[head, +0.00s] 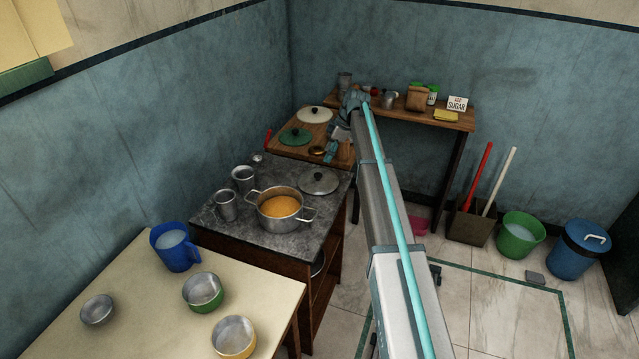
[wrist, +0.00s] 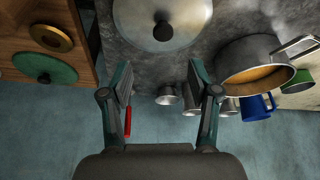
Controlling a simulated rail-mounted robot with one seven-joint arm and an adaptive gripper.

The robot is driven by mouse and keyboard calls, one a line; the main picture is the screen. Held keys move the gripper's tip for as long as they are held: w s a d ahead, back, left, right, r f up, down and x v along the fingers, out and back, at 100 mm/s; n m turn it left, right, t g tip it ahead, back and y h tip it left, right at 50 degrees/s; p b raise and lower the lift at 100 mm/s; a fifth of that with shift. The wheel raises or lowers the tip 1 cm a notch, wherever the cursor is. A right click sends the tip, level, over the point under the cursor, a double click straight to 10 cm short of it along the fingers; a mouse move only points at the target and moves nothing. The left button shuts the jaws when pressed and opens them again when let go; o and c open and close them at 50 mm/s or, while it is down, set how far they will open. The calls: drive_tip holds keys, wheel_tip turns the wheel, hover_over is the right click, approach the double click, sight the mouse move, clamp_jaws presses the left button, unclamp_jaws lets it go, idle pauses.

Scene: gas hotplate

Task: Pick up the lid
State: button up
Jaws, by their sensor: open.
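A grey metal lid with a dark knob (head: 318,181) lies on the dark stone top beside the pot. It also shows large at the top of the wrist view (wrist: 140,22), its upper edge cut off. A green lid (head: 296,136) and a pale lid (head: 314,114) lie on the wooden counter behind; the green one is at left in the wrist view (wrist: 44,70). My gripper (wrist: 160,80) is open and empty, with the grey lid ahead of its fingertips, apart from it. In the head view my gripper (head: 331,155) is small, above the wooden counter's near edge.
A small brass disc (wrist: 50,38) lies near the green lid. A shelf with jars (head: 445,117) stands behind my arm.

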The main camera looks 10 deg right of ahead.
sight(317, 174)
drive_tip(key=p+x, duration=0.1)
drive_tip(key=x, duration=0.2)
drive_tip(key=p+x, duration=0.1)
drive_tip(key=x, duration=0.2)
drive_tip(key=p+x, duration=0.1)
drive_tip(key=x, duration=0.3)
drive_tip(key=shift+s, duration=0.25)
drive_tip(key=shift+c, duration=0.3)
clamp_jaws()
